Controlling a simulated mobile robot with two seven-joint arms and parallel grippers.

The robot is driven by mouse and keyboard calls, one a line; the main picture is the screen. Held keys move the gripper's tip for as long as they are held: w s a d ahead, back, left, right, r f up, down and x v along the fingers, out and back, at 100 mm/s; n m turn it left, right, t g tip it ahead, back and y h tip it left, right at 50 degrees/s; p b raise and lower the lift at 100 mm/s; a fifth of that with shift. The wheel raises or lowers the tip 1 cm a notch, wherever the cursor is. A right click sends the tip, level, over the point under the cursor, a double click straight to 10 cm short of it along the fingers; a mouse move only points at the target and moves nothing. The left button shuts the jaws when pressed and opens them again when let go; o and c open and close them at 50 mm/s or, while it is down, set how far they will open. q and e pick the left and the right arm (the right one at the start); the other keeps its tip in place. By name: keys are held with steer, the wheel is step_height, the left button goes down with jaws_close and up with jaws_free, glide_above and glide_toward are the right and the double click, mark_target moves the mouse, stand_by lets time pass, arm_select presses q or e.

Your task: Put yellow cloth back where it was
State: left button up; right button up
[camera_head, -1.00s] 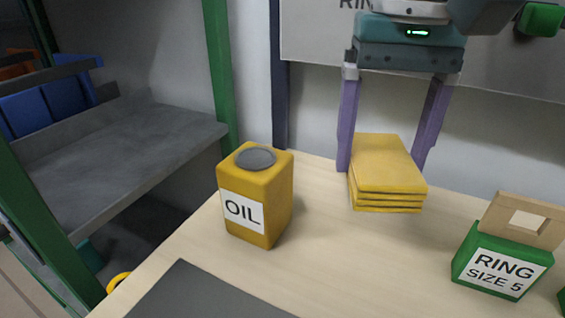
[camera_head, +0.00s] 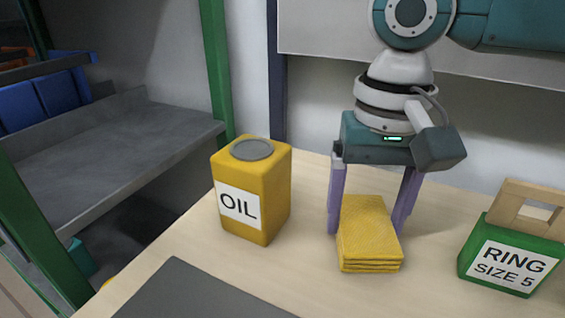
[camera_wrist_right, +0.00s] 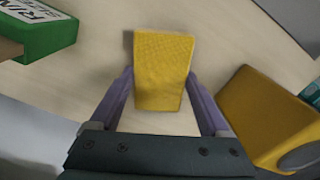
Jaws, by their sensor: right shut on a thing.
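The yellow cloth (camera_head: 368,238) is a folded stack of several layers. My right gripper (camera_head: 366,226) points down, with its two purple fingers against the left and right sides of the cloth, and is shut on it. In the right wrist view the cloth (camera_wrist_right: 163,70) sits between the fingertips and sticks out beyond them. I cannot tell whether its underside touches the table. My left gripper is not in view.
A yellow oil can (camera_head: 250,190) stands left of the cloth on the light wooden table (camera_head: 430,290). A green ring box (camera_head: 512,255) with a wooden part on it stands at right. A dark mat (camera_head: 195,295) lies at front left. A grey shelf (camera_head: 110,150) is beyond the table's left edge.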

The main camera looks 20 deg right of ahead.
mark_target(365, 219)
steer(key=o, duration=1)
steer(key=shift+r+p, duration=1.35)
steer(key=shift+r, duration=4.75)
